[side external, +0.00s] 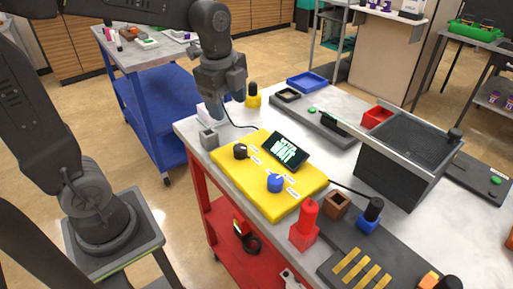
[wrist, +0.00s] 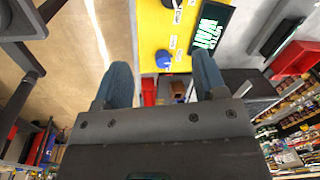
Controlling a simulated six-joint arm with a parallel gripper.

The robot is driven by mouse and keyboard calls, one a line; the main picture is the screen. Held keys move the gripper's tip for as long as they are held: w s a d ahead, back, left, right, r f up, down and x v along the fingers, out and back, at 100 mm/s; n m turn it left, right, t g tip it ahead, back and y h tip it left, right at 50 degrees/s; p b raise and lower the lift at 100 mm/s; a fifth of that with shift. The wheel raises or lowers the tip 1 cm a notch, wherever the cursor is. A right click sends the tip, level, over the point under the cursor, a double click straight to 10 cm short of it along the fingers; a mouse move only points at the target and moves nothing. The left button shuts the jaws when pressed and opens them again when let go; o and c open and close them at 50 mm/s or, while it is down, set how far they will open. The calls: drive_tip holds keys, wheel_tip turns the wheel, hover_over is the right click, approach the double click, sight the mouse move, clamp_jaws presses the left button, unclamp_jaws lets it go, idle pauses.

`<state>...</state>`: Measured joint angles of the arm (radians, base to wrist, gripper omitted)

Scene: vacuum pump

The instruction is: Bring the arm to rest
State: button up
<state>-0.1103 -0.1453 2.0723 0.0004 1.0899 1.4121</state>
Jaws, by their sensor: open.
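My gripper (side external: 229,106) hangs from my arm above the left back corner of the workbench, near the yellow panel. In the wrist view my gripper (wrist: 163,82) shows two blue-grey fingers spread apart with nothing between them. The yellow panel (side external: 283,202) lies on the bench with a black knob (side external: 240,151), a blue knob (side external: 275,183) and a dark display (side external: 288,152) with lit green text that seems to include "WAIT". The panel also shows in the wrist view (wrist: 152,35), beyond the fingers.
A grey block (side external: 209,139) and a yellow-based piece (side external: 253,97) stand near my gripper. A red block with a post (side external: 305,228), a brown box (side external: 336,204) and a dark bin (side external: 405,165) stand to the right. A blue cart (side external: 150,110) is behind left.

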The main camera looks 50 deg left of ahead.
drive_tip(key=s+d+n+t, duration=0.3)
drive_tip(key=s+n, duration=0.8)
drive_tip(key=n, duration=0.4)
drive_tip(key=shift+s+d+r+t, duration=0.15)
drive_tip(key=shift+d+r+t, duration=0.15)
drive_tip(key=shift+t, duration=0.3)
